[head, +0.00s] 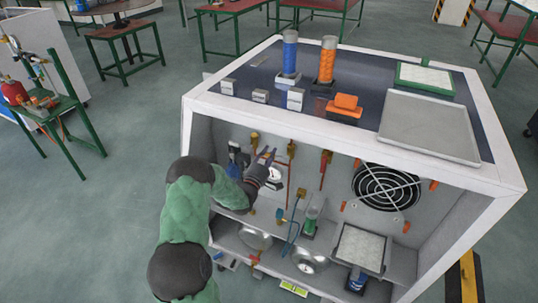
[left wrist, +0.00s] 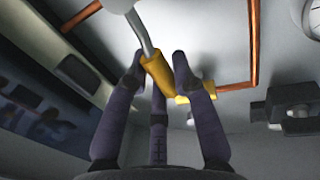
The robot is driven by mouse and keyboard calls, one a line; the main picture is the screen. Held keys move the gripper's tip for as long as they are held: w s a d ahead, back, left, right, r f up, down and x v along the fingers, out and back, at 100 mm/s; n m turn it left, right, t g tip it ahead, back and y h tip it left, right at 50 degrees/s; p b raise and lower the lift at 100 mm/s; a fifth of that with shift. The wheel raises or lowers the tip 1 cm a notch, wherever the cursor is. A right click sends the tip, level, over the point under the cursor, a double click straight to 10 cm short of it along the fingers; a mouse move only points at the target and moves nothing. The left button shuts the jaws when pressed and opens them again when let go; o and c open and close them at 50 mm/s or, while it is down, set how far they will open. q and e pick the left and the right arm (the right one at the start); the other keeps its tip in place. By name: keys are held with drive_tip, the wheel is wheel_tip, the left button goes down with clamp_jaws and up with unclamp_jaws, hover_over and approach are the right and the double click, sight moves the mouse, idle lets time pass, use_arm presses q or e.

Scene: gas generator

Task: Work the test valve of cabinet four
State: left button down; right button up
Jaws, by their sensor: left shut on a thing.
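The cabinet (head: 330,133) stands open at the front, with pipes, gauges and brass fittings inside. My left gripper (head: 265,163) reaches into its left part, near a white round gauge (head: 273,175). In the left wrist view my left gripper's dark fingers (left wrist: 158,78) are closed around a brass-yellow valve piece (left wrist: 155,68) with a grey metal stem (left wrist: 140,30). In the head view the fingers and arm largely hide that piece. I cannot read which cabinet number this is. My right gripper is not in view.
Copper pipes (left wrist: 254,45) run close beside the fingers, and a dark fitting (left wrist: 290,105) is at the right. A round fan (head: 386,187) is in the cabinet's right part. Blue (head: 289,52) and orange (head: 327,60) cylinders stand on top. Open floor lies left of the cabinet.

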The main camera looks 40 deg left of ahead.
use_arm(q)
drive_tip(key=c, duration=1)
unclamp_jaws()
drive_tip(key=shift+f, duration=0.1)
drive_tip(key=shift+s, duration=0.1)
drive_tip(key=v, duration=1.1)
drive_tip(key=shift+s, duration=0.4)
drive_tip(key=shift+f, duration=0.1)
drive_tip(key=d+f+m+g+h+p, duration=0.1)
drive_tip(key=d+f+m+g+h, duration=0.55)
drive_tip(key=d+f, duration=1.25)
drive_tip(key=s+d+f+m+g+h, duration=0.1)
drive_tip(key=s+d+f+m+g, duration=0.2)
drive_tip(key=s+d+m+g, duration=0.3)
drive_tip(key=s+d+f+m+g+h+p, duration=0.1)
drive_tip(key=s+d+f+m+g, duration=0.2)
drive_tip(key=s+d, duration=1)
drive_tip(key=s+m+g, duration=0.2)
drive_tip(key=m+g, duration=0.1)
drive_tip(key=shift+d+g, duration=0.35)
drive_tip(key=shift+d, duration=0.05)
